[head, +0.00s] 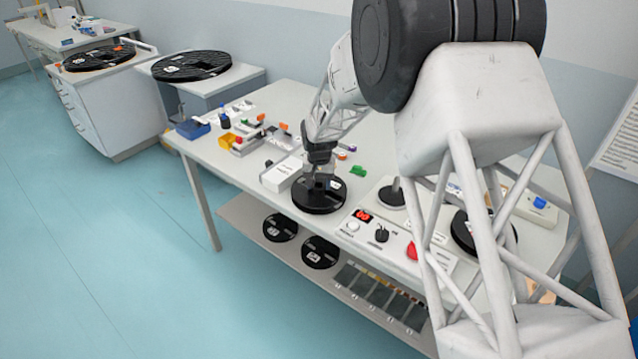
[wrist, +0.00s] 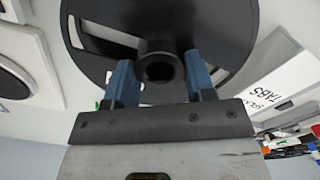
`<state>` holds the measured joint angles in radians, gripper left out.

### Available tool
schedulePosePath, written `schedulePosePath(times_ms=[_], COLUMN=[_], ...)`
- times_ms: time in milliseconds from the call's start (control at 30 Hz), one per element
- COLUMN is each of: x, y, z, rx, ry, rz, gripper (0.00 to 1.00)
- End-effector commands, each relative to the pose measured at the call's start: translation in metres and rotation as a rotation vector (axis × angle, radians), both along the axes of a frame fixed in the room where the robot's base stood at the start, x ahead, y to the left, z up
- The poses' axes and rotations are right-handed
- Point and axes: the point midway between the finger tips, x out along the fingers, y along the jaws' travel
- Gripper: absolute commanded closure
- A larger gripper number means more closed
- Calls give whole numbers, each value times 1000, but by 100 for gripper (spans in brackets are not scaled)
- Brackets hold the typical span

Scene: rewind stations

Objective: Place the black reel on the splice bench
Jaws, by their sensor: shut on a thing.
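A black reel (head: 319,201) is in my gripper (head: 319,178), over the front part of the long white bench (head: 212,152) in the head view. My gripper is shut on the reel's central hub. In the wrist view, the blue fingers (wrist: 158,82) stand on either side of the hub, and the reel's disc (wrist: 225,30) fills the upper middle. I cannot tell whether the reel touches the bench top. No label in view names the splice bench.
A white box (head: 281,174) stands just left of the reel. A spindle base (head: 391,198) and a control panel (head: 350,229) with a red display are to the right. Other black reels lie on the lower shelf (head: 252,218) and on cabinets (head: 200,90) at left.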

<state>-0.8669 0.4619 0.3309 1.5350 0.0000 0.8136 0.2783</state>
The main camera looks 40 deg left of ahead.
Motion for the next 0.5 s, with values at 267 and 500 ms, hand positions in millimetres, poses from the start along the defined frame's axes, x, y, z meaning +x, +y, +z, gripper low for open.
schedulePosePath(times_ms=[267,500], x=[0,0], y=[0,0], z=[0,-3], rx=[1,0], ry=[-1,0], rz=[0,0], gripper=[81,38])
